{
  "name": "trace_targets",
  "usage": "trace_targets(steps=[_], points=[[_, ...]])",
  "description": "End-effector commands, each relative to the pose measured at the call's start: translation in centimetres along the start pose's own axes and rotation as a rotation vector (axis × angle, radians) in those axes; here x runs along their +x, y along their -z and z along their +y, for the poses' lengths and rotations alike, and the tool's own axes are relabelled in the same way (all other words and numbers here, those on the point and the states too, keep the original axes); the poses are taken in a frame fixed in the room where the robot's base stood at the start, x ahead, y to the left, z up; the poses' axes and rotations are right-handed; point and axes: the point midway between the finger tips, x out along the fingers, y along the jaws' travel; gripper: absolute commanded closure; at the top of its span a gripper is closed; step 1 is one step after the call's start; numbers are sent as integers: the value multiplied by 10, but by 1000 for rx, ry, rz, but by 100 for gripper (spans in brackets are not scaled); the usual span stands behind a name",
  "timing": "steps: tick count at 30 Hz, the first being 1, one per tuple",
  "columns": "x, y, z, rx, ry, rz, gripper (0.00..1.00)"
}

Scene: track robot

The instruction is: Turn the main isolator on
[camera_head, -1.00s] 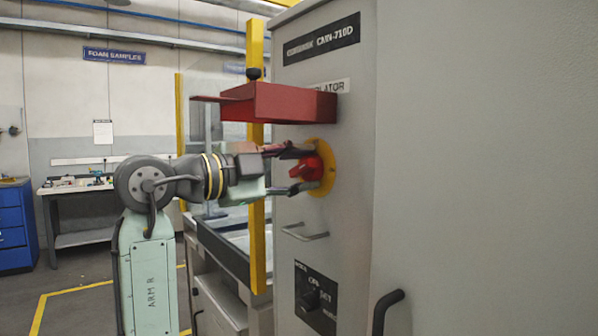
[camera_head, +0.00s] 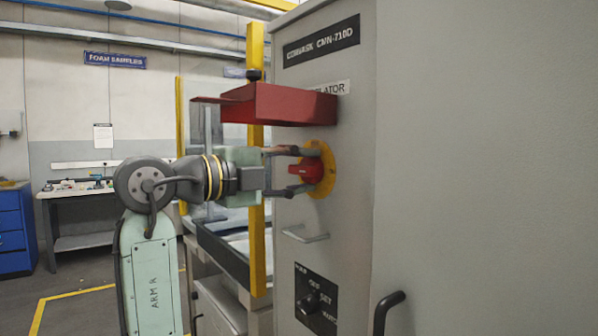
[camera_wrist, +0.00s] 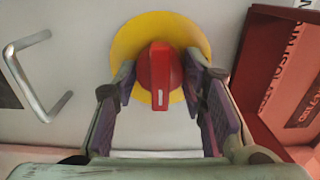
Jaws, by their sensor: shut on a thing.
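The main isolator is a red rotary knob (camera_head: 306,173) on a round yellow plate (camera_head: 327,182) on the grey cabinet front. My gripper (camera_head: 291,171) faces it from the left, one finger above and one below, shut on the knob. In the wrist view the red knob (camera_wrist: 161,75) stands upright between the purple-padded fingertips of my gripper (camera_wrist: 161,85), with a white mark at its lower end. In the head view the knob lies about level. The fingers partly hide the yellow plate's edge.
A red hood (camera_head: 280,104) juts out just above my gripper and partly covers the isolator label (camera_head: 335,88). A bar handle (camera_head: 304,235) and a black selector switch (camera_head: 311,303) are below. A yellow post (camera_head: 257,230) stands close to my wrist.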

Motion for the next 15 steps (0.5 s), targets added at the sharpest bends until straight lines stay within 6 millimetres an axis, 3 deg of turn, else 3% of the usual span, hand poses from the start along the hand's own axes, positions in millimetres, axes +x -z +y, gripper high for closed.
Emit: trace_targets(steps=[6, 7, 15], points=[[0, 0, -2, 0, 4, -2, 90], [0, 0, -2, -1, 4, -2, 61], [0, 0, -1, -1, 2, -1, 43]])
